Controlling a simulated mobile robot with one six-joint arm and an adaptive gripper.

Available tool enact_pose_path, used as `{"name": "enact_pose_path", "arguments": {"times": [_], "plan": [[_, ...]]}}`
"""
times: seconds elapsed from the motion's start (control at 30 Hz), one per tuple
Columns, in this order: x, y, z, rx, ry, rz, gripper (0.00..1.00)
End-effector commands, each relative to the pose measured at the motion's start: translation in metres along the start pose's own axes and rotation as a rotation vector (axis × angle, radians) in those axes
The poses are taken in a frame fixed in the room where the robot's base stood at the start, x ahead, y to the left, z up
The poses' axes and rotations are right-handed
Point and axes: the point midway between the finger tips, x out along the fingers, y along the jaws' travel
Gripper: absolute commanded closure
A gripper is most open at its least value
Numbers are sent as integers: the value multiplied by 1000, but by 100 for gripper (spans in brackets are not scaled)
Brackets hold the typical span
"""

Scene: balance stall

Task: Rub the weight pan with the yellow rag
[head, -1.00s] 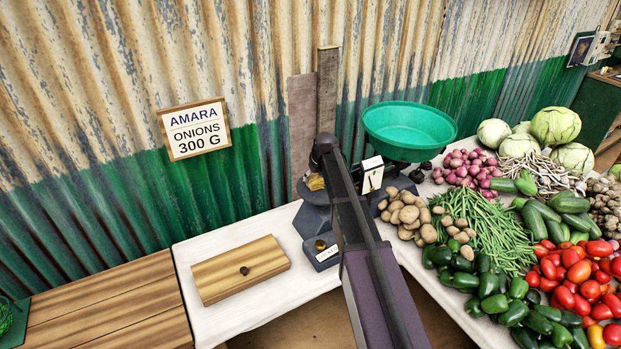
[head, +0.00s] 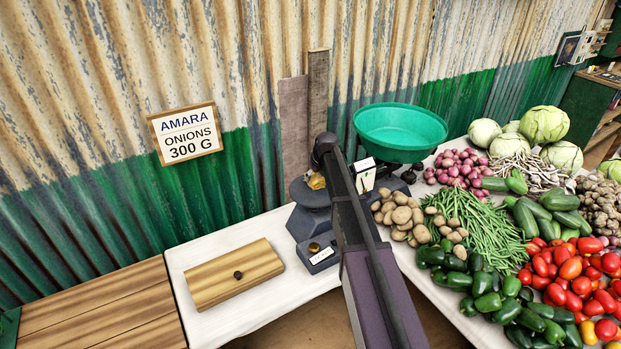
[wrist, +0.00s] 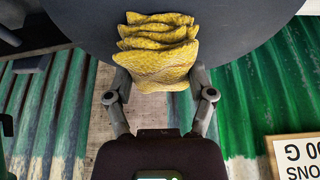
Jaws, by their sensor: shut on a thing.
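The weight pan (head: 298,195) is a dark grey round plate on the left side of the balance, partly hidden by my arm in the head view. In the wrist view the pan (wrist: 90,18) fills the top. My gripper (wrist: 160,84) is shut on the folded yellow rag (wrist: 157,62). The rag (head: 316,181) also shows in the head view, at the pan beside my arm. It overlaps the pan in both views; I cannot tell for sure whether it touches.
The balance's green bowl (head: 400,128) stands to the right. Potatoes (head: 397,212) lie close by the balance, with other vegetables beyond. An onion sign (head: 185,134) hangs on the corrugated wall.

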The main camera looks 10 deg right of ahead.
Motion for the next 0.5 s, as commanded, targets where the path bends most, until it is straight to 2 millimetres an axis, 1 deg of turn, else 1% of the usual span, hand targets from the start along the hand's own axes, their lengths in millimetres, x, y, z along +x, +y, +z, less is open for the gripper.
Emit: {"name": "enact_pose_path", "arguments": {"times": [0.03, 0.13, 0.5], "plan": [[0, 4, 0, 1, -2, 2, 68], [0, 7, 0, 1, -1, 1, 68], [0, 7, 0, 0, 0, -1, 68]]}}
